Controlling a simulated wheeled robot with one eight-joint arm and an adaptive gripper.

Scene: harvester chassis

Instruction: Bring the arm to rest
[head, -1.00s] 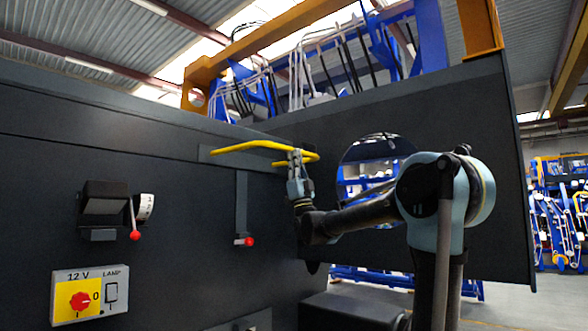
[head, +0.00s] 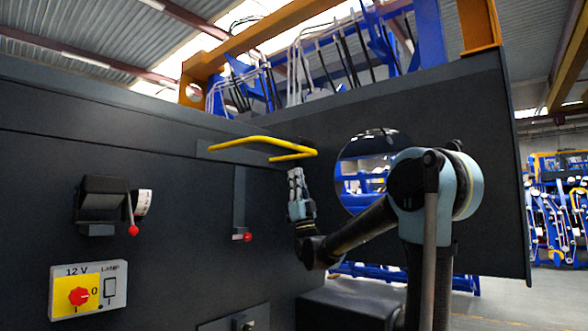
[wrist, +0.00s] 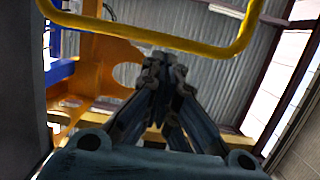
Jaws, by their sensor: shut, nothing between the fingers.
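My gripper (head: 296,178) is shut and empty. In the head view it points up, just below the right end of a yellow bar handle (head: 262,146) on the dark chassis panel (head: 60,160). A gap shows between the fingertips and the bar. In the wrist view my gripper (wrist: 163,72) points up with its fingers together, and the yellow bar (wrist: 160,38) crosses above the tips.
A lever with a red knob (head: 133,230), a slotted lever with a red knob (head: 247,237) and a yellow switch plate (head: 88,290) are on the panel. A round opening (head: 366,170) is behind my arm. Blue machine frames (head: 560,215) stand far right.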

